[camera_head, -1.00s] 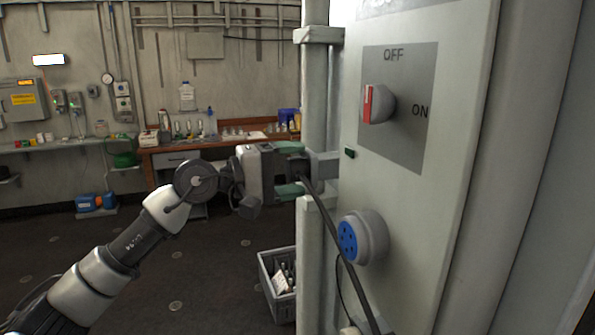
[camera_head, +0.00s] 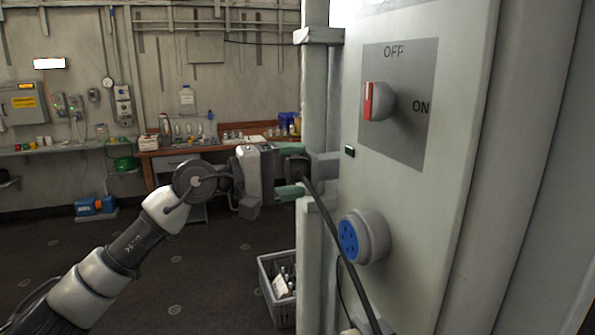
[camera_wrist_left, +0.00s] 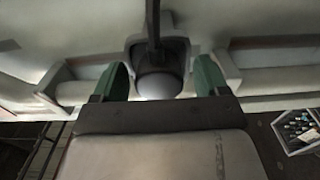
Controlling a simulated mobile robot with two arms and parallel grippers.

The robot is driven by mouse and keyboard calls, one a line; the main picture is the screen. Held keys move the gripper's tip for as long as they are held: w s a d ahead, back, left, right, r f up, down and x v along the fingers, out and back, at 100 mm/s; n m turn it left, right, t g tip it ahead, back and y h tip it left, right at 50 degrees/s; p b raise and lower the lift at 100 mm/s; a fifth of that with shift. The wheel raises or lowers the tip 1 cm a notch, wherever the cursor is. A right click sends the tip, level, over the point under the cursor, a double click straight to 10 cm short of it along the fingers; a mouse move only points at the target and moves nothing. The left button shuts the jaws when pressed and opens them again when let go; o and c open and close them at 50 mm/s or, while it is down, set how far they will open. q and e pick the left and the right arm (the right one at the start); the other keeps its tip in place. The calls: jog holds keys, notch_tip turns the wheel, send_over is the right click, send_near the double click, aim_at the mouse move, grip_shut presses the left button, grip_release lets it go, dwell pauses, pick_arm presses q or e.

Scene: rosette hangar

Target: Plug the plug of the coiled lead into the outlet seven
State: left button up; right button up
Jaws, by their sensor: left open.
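My left gripper (camera_head: 292,169) is open, its two green fingers above and below a dark plug in the head view. In the left wrist view, the plug's rounded grey body (camera_wrist_left: 158,84) sits between the fingers with gaps at both sides. The plug is at a grey holder (camera_head: 324,166) on the panel's left edge; how deep it sits is hidden. Its black lead (camera_head: 342,252) runs down to the right across the panel. A round grey outlet with a blue face (camera_head: 350,240) sticks out of the panel lower down. No number shows on it. My right gripper is not in view.
The pale panel (camera_head: 440,210) carries a rotary switch (camera_head: 378,101) with its red mark towards OFF. A vertical pipe (camera_head: 314,85) runs by its left edge. A grey crate with bottles (camera_head: 272,292) stands on the floor below. A bench (camera_head: 180,150) stands at the back wall.

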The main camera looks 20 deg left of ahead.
aim_at(287, 172)
pick_arm(q)
jog(key=shift+c, duration=0.4)
jog(key=c, duration=1.1)
jog(key=shift+s+a+b, duration=0.15)
jog(key=shift+a+b, duration=0.05)
jog(key=shift+b, duration=0.15)
jog(key=shift+c, duration=0.2)
jog(key=shift+b+v, duration=2.1)
jog(key=shift+v, duration=0.65)
jog(key=shift+d, duration=0.1)
